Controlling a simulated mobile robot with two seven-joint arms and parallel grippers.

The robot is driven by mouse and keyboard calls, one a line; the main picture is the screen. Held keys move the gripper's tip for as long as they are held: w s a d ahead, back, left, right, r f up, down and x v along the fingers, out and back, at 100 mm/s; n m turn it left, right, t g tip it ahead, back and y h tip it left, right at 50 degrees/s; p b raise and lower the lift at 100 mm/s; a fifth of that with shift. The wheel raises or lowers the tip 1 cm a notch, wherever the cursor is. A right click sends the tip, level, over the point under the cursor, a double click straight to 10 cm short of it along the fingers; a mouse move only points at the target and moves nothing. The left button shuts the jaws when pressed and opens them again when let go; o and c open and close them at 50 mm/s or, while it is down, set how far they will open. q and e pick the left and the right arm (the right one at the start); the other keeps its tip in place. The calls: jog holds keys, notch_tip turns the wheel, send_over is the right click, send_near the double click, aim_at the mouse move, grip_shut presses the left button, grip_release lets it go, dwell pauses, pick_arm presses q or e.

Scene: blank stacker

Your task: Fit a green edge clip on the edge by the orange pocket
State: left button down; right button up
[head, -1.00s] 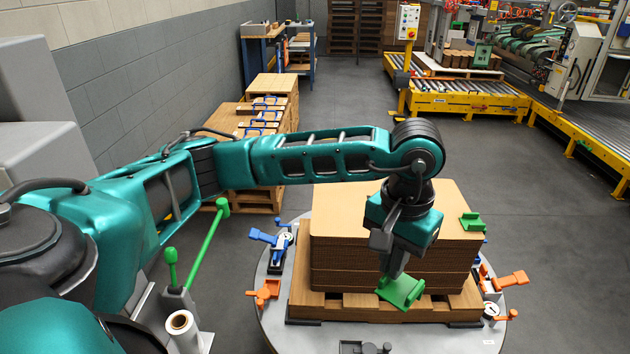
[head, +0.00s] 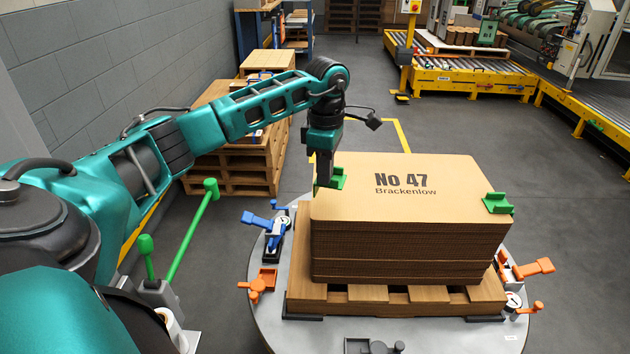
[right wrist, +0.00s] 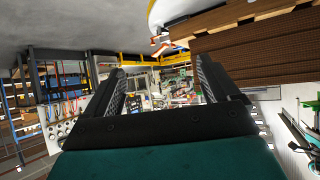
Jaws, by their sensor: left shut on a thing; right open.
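A stack of brown cardboard sheets (head: 400,236) marked "No 47 Brackenlow" sits on a wooden pallet. My left gripper (head: 325,184) is shut on a green edge clip (head: 338,179) at the stack's far left corner. Whether that clip touches the sheets I cannot tell; the gripper partly hides it. Another green edge clip (head: 497,203) sits on the stack's right edge. Orange fittings stand at the front left (head: 261,284) and at the right (head: 533,268); which one is the orange pocket is unclear. My right gripper (right wrist: 160,85) is open and empty in the right wrist view.
The pallet (head: 370,300) rests on a round grey table (head: 262,318). A blue fitting (head: 265,224) stands at the table's left. A green lever (head: 192,232) rises left of the table. Stacked pallets (head: 235,165) stand behind my left arm. The floor behind the stack is clear.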

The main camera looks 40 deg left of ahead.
aim_at(315, 194)
pick_arm(q)
jog(key=a+n, duration=0.1)
jog(key=a+f+n, duration=0.1)
jog(key=shift+a+f+n+b, duration=0.15)
jog(key=shift+a+n+b, duration=0.15)
jog(key=shift+a+n, duration=0.1)
jog(key=shift+f+b, duration=0.85)
jog(key=shift+f, duration=0.05)
jog(key=shift+f+b, duration=0.3)
jog(key=shift+f, duration=0.35)
jog(key=shift+f+b, duration=0.45)
jog(key=shift+f, duration=0.9)
jog(key=shift+f+b, duration=0.25)
jog(key=shift+b, duration=0.1)
pick_arm(e)
jog(key=shift+w+a+f+y, duration=0.15)
jog(key=shift+w+a+f, duration=0.2)
jog(key=shift+f, duration=0.2)
jog(key=shift+w+a+f+y, duration=0.15)
jog(key=shift+w+a+f, duration=0.1)
jog(key=shift+a+f, duration=0.25)
pick_arm(q)
jog(key=shift+f, duration=0.25)
pick_arm(e)
jog(key=shift+s+f, duration=0.1)
jog(key=shift+f, duration=0.05)
